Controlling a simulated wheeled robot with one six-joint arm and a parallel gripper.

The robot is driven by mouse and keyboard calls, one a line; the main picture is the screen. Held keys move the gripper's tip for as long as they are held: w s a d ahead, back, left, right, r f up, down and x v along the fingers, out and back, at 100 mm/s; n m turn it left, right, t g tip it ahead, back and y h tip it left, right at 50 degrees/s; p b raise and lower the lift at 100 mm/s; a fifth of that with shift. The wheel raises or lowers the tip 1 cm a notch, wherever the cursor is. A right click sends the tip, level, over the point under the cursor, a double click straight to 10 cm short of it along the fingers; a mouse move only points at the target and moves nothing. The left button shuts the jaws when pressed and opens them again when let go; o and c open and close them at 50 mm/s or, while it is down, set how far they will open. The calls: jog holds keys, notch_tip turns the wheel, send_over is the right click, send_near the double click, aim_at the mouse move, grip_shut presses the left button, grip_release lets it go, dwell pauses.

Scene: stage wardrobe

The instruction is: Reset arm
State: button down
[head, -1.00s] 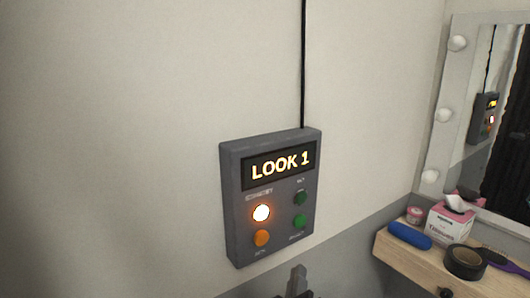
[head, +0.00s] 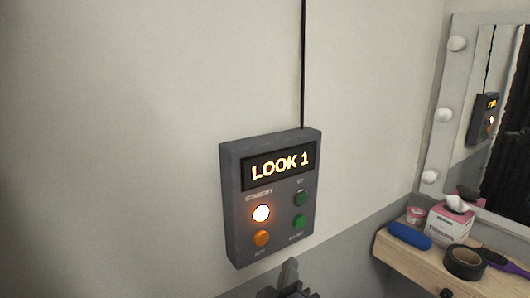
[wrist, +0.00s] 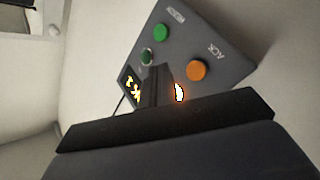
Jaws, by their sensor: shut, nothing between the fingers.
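My gripper (head: 290,268) shows at the bottom edge of the head view, below the control box (head: 233,215) and apart from it. The gripper is shut and empty. The grey box is on the wall, with a display (head: 279,165) reading "LOOK 1". A lit standby lamp (head: 261,213) glows above an orange button (head: 261,238), and two green buttons (head: 300,221) sit at the right. In the wrist view the box (wrist: 222,45) lies beyond my shut fingers (wrist: 155,88), which partly hide its lamp and display.
A black cable (head: 303,70) runs up the wall from the box. At the right, a wooden shelf (head: 408,268) holds a blue case (head: 409,236), a tissue box (head: 450,225), a black tape roll (head: 465,262) and a hairbrush (head: 505,262). A bulb-framed mirror (head: 500,130) stands above.

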jog(key=w+b, duration=0.1)
jog(key=w+a+b, duration=0.1)
jog(key=b, duration=0.1)
jog(key=shift+a+f, duration=0.15)
jog(key=shift+f, duration=0.15)
jog(key=b, duration=0.2)
jog(key=shift+w+a+b, duration=0.1)
jog(key=shift+w+b, duration=0.1)
jog(key=shift+b, duration=0.2)
jog(key=r+p, duration=0.1)
jog(key=p, duration=0.3)
jog(key=shift+s, duration=0.15)
jog(key=shift+s+d+p, duration=0.15)
jog(key=shift+d+p, duration=0.05)
jog(key=shift+p, duration=0.8)
